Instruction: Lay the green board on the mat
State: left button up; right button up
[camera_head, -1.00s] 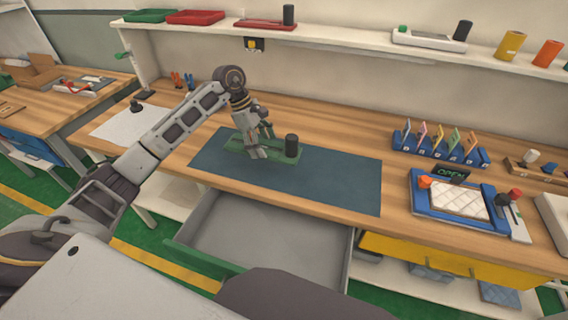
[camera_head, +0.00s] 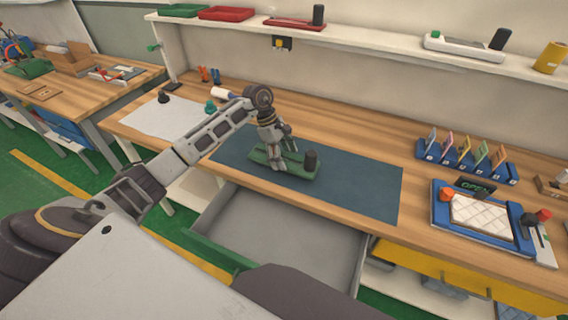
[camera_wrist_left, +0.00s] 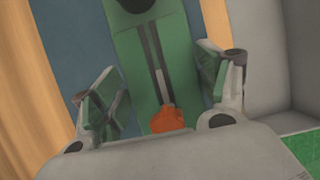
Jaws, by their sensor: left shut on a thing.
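The green board (camera_head: 298,167) is a long flat piece with an upright black cylinder at one end. In the left wrist view the green board (camera_wrist_left: 172,60) shows a dark slot and an orange knob near my palm. My left gripper (camera_head: 288,166) is shut on it, with a finger at each side of it in the wrist view. The board is over the left-middle part of the dark blue mat (camera_head: 350,190); I cannot tell whether it touches the mat. The mat also shows in the wrist view (camera_wrist_left: 78,40). My right gripper is not in view.
An open grey drawer (camera_head: 285,230) juts out below the table's front edge. A blue tray (camera_head: 440,218) with a white quilted pad and a blue card rack (camera_head: 465,165) stand to the right. A white sheet (camera_head: 150,118) lies left. The mat's right half is bare.

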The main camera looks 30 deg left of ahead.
pick_arm(q)
jog(key=shift+f, duration=1.9)
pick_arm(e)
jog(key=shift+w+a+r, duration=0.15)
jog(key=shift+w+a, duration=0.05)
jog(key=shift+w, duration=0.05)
pick_arm(q)
jog(key=o, duration=1.3)
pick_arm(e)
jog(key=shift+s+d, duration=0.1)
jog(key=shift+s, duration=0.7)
